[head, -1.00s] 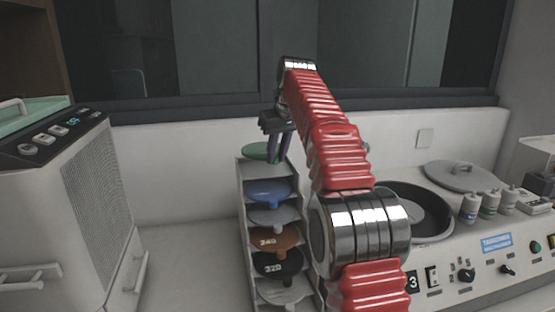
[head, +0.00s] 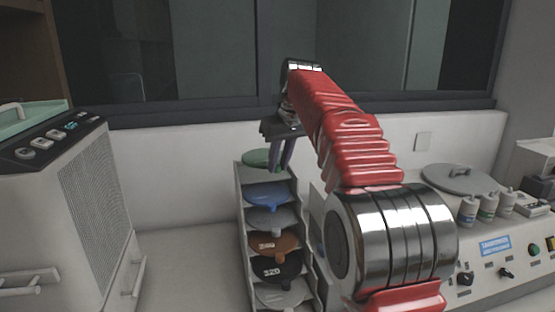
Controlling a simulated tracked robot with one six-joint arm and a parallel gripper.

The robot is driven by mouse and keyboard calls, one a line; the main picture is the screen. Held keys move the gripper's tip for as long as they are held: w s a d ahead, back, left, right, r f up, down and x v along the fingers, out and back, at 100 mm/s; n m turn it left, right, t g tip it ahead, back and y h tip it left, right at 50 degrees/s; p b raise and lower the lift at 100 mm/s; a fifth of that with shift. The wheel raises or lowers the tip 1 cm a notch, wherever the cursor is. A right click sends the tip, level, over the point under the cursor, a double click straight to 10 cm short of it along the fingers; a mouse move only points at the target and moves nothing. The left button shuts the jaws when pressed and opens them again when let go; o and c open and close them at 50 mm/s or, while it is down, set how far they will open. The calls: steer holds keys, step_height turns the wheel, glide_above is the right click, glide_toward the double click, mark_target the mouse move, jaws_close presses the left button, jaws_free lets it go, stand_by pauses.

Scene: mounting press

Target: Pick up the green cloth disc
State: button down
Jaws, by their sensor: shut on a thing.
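The green cloth disc (head: 256,157) is at the top of the disc rack (head: 242,205), and its right part is hidden behind my gripper's fingers. My gripper (head: 280,165) points down at the rack's top, with its purple fingers shut on the disc's right side. I cannot tell whether the disc is lifted off the rack.
Lower slots hold a blue disc (head: 268,194), an orange-brown disc (head: 274,244), a dark disc marked 320 (head: 276,267) and grey discs. A grey machine (head: 85,205) stands left, with bare counter between. A polisher with a lid (head: 462,179) and bottles (head: 486,207) stands right.

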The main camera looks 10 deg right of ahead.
steer(key=s, duration=1.5)
stand_by(0.4)
